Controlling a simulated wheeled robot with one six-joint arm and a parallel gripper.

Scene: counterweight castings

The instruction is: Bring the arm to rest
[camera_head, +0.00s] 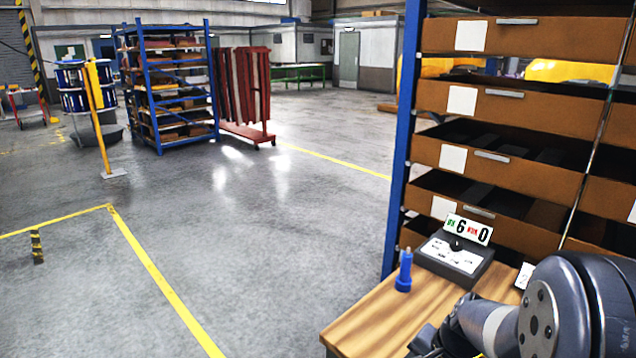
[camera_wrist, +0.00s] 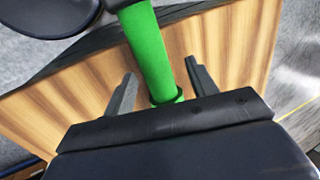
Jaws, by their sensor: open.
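My arm reaches in at the lower right of the head view, over the wooden bench (camera_head: 372,322); the jaws are not clear there. In the wrist view my gripper (camera_wrist: 160,72) is open, its two dark fingers apart over the wood-grain bench top (camera_wrist: 250,50). A green cylindrical thing (camera_wrist: 148,52) runs from the top edge down between the fingers, ending near the palm in a darker green rim. I cannot tell whether it touches the gripper. A dark rounded thing (camera_wrist: 45,12) shows at the top left.
A blue upright tool (camera_head: 404,272) and a dark box (camera_head: 455,262) with a 6 and 0 counter stand on the bench. A rack with brown drawers (camera_head: 505,108) rises behind. Open floor (camera_head: 250,240) with yellow lines lies left. A blue shelf (camera_head: 150,90) stands farther back.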

